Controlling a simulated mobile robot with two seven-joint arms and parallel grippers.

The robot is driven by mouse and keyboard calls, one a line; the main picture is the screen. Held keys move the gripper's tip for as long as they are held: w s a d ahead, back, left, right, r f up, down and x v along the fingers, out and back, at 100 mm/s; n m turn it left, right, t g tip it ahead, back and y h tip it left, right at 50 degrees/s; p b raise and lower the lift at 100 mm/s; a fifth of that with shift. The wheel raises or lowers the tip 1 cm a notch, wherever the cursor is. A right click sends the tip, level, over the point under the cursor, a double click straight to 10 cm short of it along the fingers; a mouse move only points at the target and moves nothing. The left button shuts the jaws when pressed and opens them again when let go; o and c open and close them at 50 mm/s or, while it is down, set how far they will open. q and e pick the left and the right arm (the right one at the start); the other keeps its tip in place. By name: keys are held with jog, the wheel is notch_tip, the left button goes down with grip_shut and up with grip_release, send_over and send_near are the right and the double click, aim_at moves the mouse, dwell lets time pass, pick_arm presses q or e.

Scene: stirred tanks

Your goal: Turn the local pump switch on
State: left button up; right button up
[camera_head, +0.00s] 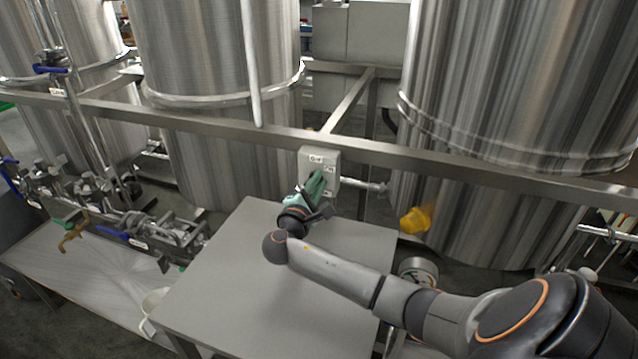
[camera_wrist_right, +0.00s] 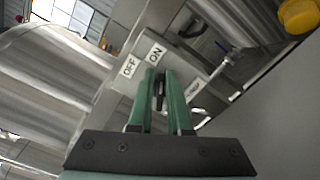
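The local pump switch is a pale grey box (camera_head: 320,158) fixed to the steel rail, with labels on its face. In the head view the gripper hides the handle. My left gripper is not in view.
A grey table (camera_head: 240,270) lies below my right arm. Large steel tanks (camera_head: 520,110) stand behind the horizontal rail (camera_head: 440,158). A yellow part (camera_head: 415,220) is right of the box, and valves with pipes (camera_head: 130,225) are at left.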

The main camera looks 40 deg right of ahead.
jog(key=shift+o, duration=1.1)
jog(key=shift+w+a+f, duration=0.2)
jog(key=shift+w+f, duration=0.1)
jog(key=shift+f, duration=0.1)
jog(key=shift+s+r, duration=0.1)
jog(key=v, duration=1.2)
jog(key=shift+s+a, duration=0.15)
jog(key=shift+a, duration=0.05)
jog(key=shift+r, duration=0.1)
